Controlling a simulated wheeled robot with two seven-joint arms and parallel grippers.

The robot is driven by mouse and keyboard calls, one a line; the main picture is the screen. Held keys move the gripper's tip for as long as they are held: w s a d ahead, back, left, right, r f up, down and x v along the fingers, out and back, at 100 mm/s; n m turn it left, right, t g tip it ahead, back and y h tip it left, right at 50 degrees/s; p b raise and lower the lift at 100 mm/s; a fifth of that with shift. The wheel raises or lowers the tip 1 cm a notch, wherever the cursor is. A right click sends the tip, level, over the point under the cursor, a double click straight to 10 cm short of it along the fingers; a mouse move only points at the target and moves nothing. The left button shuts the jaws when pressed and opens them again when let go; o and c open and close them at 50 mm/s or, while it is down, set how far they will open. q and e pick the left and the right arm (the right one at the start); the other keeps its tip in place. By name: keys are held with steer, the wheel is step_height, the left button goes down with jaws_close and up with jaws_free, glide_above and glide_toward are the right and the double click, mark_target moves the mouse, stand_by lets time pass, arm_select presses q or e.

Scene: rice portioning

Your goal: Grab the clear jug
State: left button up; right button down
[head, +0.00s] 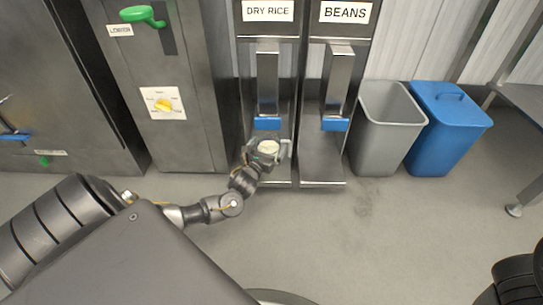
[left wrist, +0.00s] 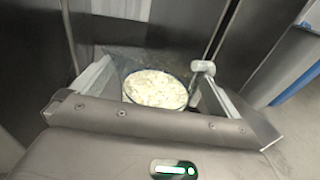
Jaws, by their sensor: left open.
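The clear jug (head: 268,147) stands under the dry rice dispenser's spout, and I see pale rice inside it from above. In the left wrist view the jug (left wrist: 156,90) is upright, with its rim showing around the rice and its lower part hidden by my gripper. My left gripper (head: 267,153) is open at the jug, and it also shows in the left wrist view (left wrist: 150,82) with one finger on each side of the jug. I cannot tell if either finger touches it. My right gripper is out of view.
The dry rice dispenser (head: 267,80) with its blue-tipped spout is right above the jug. The beans dispenser (head: 337,85) stands beside it. A grey bin (head: 378,135) and a blue bin (head: 446,135) are to the right. The floor (head: 350,235) in front is clear.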

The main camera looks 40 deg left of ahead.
arm_select(q)
steer(key=c, duration=1.3)
steer(key=shift+r, duration=0.1)
steer(key=shift+c, duration=0.3)
steer(key=shift+r, duration=0.1)
